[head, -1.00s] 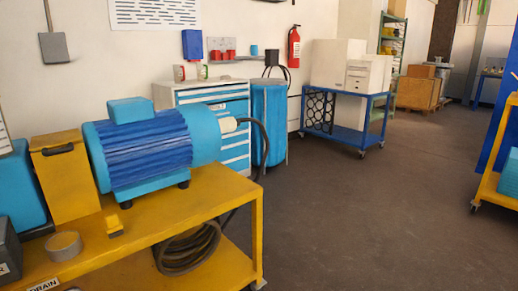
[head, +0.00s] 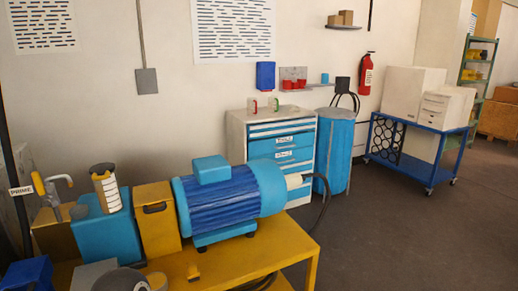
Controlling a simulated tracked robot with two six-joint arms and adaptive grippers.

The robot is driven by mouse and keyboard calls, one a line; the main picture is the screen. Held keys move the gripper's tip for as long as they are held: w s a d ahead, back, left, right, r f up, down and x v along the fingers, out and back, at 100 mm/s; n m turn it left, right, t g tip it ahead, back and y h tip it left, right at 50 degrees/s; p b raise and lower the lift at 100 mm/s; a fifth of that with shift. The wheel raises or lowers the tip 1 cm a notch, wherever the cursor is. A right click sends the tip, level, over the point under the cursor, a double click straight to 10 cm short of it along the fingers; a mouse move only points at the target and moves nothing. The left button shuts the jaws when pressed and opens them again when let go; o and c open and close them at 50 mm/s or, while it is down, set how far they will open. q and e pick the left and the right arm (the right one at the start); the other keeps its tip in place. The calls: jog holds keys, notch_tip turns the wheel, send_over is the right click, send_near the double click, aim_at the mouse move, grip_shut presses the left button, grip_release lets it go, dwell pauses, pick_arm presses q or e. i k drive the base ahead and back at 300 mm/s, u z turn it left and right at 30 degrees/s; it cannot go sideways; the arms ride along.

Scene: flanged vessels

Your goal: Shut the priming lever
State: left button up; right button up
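A white label reading PRIME (head: 20,191) shows at the left edge of the head view. Just right of it is a brass-coloured lever or tap fitting (head: 45,187), with one part slanting upward and a short arm to the right. I cannot tell its exact position, as it is small. It stands by a blue block-shaped pump body (head: 107,235) with a white-banded cylinder (head: 106,188) on top. Neither of my grippers is in view.
A blue motor (head: 230,200) and a yellow guard (head: 157,220) sit on a yellow bench (head: 270,255). A dark upright pole (head: 12,165) stands at the far left. A blue drawer cabinet (head: 282,145) and drum (head: 334,150) stand behind. Open floor lies to the right.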

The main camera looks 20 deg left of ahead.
aim_at(40, 186)
jog(key=z, duration=1.3)
jog(key=i, duration=0.15)
jog(key=z, duration=2.6)
jog(key=k, duration=0.6)
jog(key=u, duration=5.6)
jog(key=k, duration=0.45)
jog(key=u, duration=0.05)
